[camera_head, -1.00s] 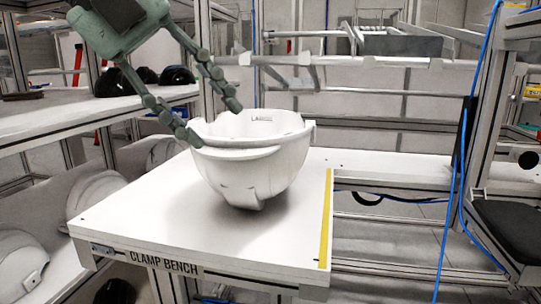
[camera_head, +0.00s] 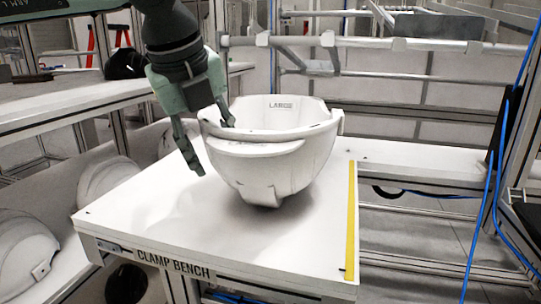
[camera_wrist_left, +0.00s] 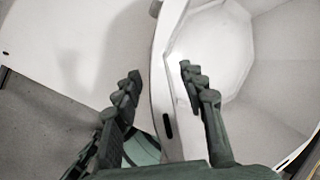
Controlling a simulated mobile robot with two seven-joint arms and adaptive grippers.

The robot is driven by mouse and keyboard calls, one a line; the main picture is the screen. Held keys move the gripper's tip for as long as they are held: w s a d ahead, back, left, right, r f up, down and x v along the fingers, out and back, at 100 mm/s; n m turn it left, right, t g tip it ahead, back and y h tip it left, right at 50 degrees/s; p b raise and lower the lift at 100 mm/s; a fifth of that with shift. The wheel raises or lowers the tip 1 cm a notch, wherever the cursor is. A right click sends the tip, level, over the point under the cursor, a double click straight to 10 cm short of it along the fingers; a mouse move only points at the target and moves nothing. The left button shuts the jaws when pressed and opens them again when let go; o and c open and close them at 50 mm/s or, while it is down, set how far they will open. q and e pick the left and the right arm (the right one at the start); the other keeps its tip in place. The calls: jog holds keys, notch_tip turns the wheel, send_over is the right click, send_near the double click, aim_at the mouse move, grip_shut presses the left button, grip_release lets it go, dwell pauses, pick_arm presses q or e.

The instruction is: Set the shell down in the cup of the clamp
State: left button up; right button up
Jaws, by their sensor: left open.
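The white helmet shell (camera_head: 270,165) stands open side up on the clamp bench (camera_head: 125,220), with a label inside its far wall. No clamp cup can be made out; whatever is directly under the shell is hidden. My left gripper (camera_head: 214,146) is open at the shell's left rim, one finger inside and the other outside. In the left wrist view the shell's rim (camera_wrist_left: 166,110) runs between the two spread fingers of the gripper (camera_wrist_left: 160,70), with gaps visible on both sides. My right gripper is not in view.
A yellow strip (camera_head: 351,220) marks the bench's right side. A shelf (camera_head: 60,110) stands at the left with a dark shell (camera_head: 124,64) on it. More white shells (camera_head: 22,250) lie lower left. Blue cables (camera_head: 484,210) hang at the right. The bench's front left is clear.

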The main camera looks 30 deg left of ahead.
pick_arm(q)
jog(key=shift+x, duration=0.9)
jog(key=shift+c, duration=0.3)
grip_shut()
